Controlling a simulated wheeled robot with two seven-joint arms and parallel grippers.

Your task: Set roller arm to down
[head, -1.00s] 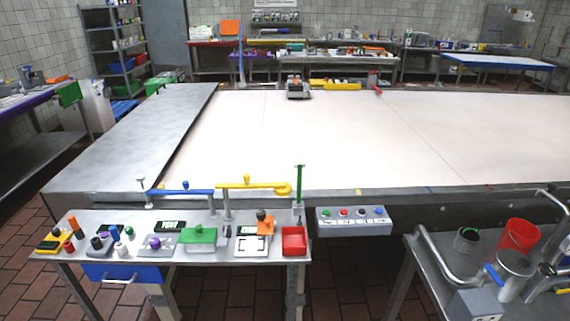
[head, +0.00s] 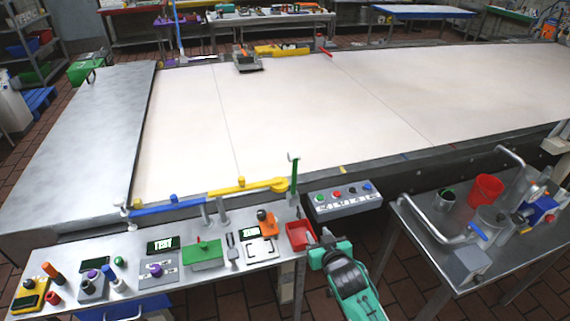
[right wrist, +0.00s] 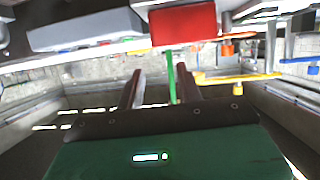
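I cannot tell which one is the roller arm. My right gripper (head: 326,246) is just right of the red tray, in front of and below the green bar. In the right wrist view its fingers (right wrist: 160,90) are apart and empty, with the green bar (right wrist: 171,75) beyond, between them in the picture. My left gripper is not in view.
A grey button box (head: 342,200) is beside the green bar. A red tray (head: 300,234) sits on the near table with several small devices. A right-hand table (head: 425,255) holds a red bucket (head: 485,191) and metal rails. The white belt (head: 300,110) is mostly clear.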

